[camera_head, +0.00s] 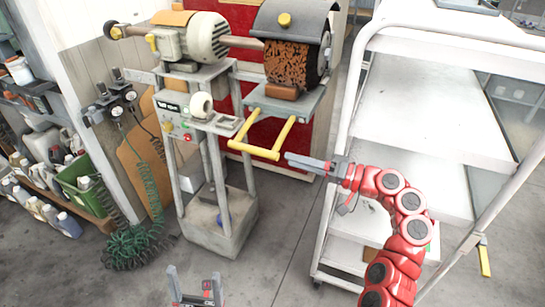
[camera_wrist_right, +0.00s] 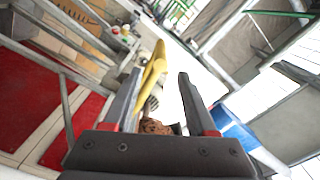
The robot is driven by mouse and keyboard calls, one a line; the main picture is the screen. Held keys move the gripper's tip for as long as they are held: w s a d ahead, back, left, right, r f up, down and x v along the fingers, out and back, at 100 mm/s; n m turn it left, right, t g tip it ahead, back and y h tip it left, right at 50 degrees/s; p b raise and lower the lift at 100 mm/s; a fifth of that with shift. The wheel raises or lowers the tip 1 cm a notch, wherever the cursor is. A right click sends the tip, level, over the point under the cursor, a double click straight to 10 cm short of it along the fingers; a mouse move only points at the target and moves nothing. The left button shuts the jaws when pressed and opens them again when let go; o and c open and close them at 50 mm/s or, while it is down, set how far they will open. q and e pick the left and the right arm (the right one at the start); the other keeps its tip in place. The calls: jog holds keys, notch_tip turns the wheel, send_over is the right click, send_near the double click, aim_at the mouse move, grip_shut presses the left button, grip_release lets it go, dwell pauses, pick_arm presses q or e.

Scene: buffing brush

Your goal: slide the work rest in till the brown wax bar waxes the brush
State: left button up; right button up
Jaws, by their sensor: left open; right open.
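The brown brush (camera_head: 290,62) sits under a dark hood at the right end of the buffing machine's shaft. Below it, the brown wax bar (camera_head: 282,91) lies on the grey work rest (camera_head: 300,104). The brush and bar appear close; I cannot tell whether they touch. A yellow U-shaped handle (camera_head: 256,151) extends from the rest toward me. My right gripper (camera_head: 288,158) is open and empty just right of the handle's crossbar. In the right wrist view, the handle (camera_wrist_right: 154,66) shows beyond the open fingers (camera_wrist_right: 160,76). My left gripper (camera_head: 194,284) is open and empty at the bottom edge.
A white shelf cart (camera_head: 430,110) stands close to my right arm. A red cabinet (camera_head: 240,90) is behind the machine. Coiled green hoses (camera_head: 140,243) and a green crate (camera_head: 85,185) are at left. The floor in front of the machine is clear.

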jog(key=v, duration=0.6)
jog(key=shift+d+b, duration=0.3)
jog(key=shift+d, duration=0.05)
jog(key=shift+s, duration=0.1)
dwell(0.5)
